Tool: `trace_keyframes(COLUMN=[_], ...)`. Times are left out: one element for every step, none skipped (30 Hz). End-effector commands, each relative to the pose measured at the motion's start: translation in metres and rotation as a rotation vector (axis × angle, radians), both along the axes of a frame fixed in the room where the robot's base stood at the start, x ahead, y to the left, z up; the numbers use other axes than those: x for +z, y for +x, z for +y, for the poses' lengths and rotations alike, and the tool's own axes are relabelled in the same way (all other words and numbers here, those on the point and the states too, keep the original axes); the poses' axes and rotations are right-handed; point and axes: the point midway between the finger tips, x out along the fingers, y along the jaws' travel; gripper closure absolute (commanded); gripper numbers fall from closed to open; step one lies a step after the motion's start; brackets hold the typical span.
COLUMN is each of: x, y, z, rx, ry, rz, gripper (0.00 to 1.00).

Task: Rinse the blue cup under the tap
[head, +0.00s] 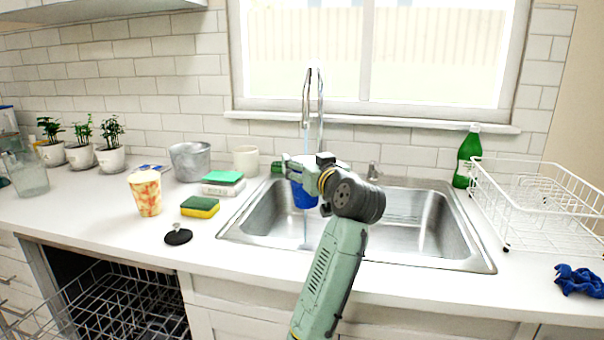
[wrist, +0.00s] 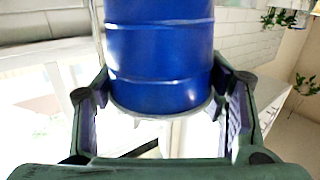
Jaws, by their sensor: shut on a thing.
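The blue cup (head: 303,196) is over the left part of the steel sink (head: 450,240), below the tap (head: 306,90). My gripper (head: 292,168) is shut on it and hides its upper part in the head view. In the wrist view the blue cup (wrist: 160,55) sits between both fingers of my gripper (wrist: 162,85), which press on its sides. A thin pale stream of water (head: 305,145) falls from the tap towards the cup and shows again below it. The cup's mouth is hidden, so I cannot tell whether water enters it.
A green bottle (head: 466,158) and white dish rack (head: 530,195) stand right of the sink. A patterned cup (head: 146,194), sponge (head: 200,207) and black sink plug (head: 178,236) lie left. A blue cloth (head: 579,281) lies front right. The dishwasher rack (head: 120,305) is open below.

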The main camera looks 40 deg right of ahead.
Motion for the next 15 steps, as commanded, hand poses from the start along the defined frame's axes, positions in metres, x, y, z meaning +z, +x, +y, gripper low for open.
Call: trace_keyframes(x=[0.006,0.007,0.010,0.012,0.014,0.016,0.018,0.020,0.022,0.024,0.025,0.028,0.029,0.031,0.032], y=[-0.004,-0.005,-0.008,-0.010,-0.011,-0.014,-0.015,-0.017,-0.020,-0.021,-0.023,-0.025,-0.027,-0.028,-0.030], z=[0.003,0.004,0.006,0.007,0.009,0.011,0.012,0.013,0.015,0.017,0.018,0.020,0.021,0.022,0.023], rx=[-0.001,-0.001,-0.001,-0.001,-0.001,-0.001,0.000,-0.001,-0.001,-0.001,-0.001,0.000,-0.001,-0.001,-0.001], ry=[-0.003,-0.002,-0.003,-0.002,-0.002,-0.001,-0.001,-0.002,-0.003,-0.003,-0.001,-0.001,-0.001,-0.001,-0.001], rz=[-0.001,0.000,-0.001,-0.002,-0.002,-0.001,-0.001,0.000,-0.001,-0.001,-0.001,-0.001,-0.001,-0.001,-0.001], gripper=[0.49,0.49,0.49,0.49,0.49,0.49,0.49,0.49,0.49,0.49,0.49,0.49,0.49,0.49,0.49])
